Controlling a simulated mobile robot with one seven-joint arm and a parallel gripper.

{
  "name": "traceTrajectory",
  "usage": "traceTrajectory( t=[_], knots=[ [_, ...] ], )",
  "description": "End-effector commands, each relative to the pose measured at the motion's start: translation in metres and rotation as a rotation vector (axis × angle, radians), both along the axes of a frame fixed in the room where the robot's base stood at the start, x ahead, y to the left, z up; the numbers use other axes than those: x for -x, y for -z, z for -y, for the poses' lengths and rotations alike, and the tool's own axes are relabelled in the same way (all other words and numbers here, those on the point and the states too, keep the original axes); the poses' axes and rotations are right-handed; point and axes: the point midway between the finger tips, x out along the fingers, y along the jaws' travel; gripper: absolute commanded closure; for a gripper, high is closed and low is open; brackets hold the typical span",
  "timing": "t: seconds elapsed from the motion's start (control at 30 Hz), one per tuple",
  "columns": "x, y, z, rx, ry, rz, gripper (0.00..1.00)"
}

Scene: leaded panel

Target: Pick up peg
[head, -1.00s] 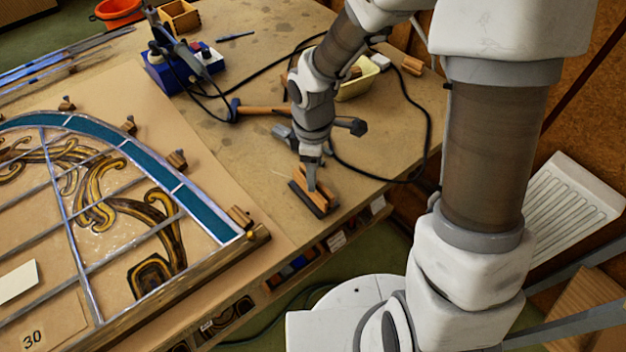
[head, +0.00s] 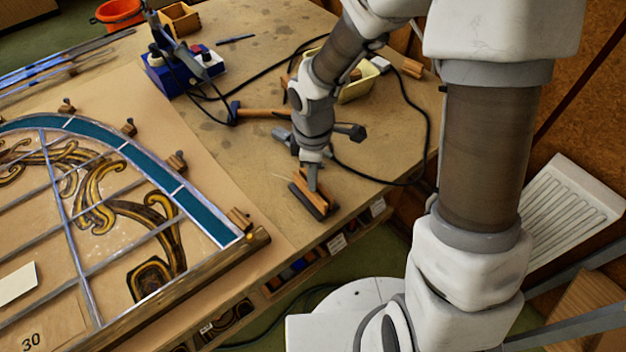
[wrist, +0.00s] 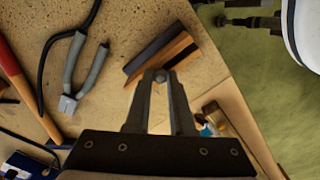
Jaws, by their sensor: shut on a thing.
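The peg appears to be the orange-brown wooden piece (head: 325,199) near the table's right front edge. It lies along a dark strip (head: 305,202), and I cannot tell if the two are joined. In the wrist view, the wooden piece (wrist: 178,48) and the dark strip (wrist: 153,50) run diagonally behind my fingertips. My gripper (head: 313,186) points down onto the wooden piece, with its fingertips close together and shut on it. In the wrist view, my gripper (wrist: 158,76) covers part of the piece, so the exact contact is hidden.
A leaded panel (head: 190,208) fills the left of the table, with small wooden blocks along its edge. A hammer (head: 262,112), a blue soldering station (head: 185,68) and a black cable (head: 405,165) lie behind my gripper. Grey-handled pliers (wrist: 85,75) lie beside it.

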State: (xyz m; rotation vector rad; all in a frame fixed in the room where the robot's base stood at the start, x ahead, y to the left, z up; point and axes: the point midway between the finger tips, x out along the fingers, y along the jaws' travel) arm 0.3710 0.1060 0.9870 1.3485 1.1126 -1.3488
Motion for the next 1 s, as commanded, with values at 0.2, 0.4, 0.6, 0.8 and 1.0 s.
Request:
traceTrajectory(
  t=[0.2, 0.4, 0.6, 0.8, 1.0],
  knots=[
    [-0.001, -0.007, 0.000, 0.000, 0.000, 0.002, 1.00],
    [-0.001, -0.030, 0.000, 0.000, 0.001, 0.005, 1.00],
    [0.004, -0.055, 0.022, 0.001, 0.008, 0.003, 1.00],
    [0.014, -0.079, 0.061, 0.001, 0.008, 0.004, 1.00],
    [0.024, -0.099, 0.094, 0.000, 0.005, 0.002, 1.00]
  ],
)
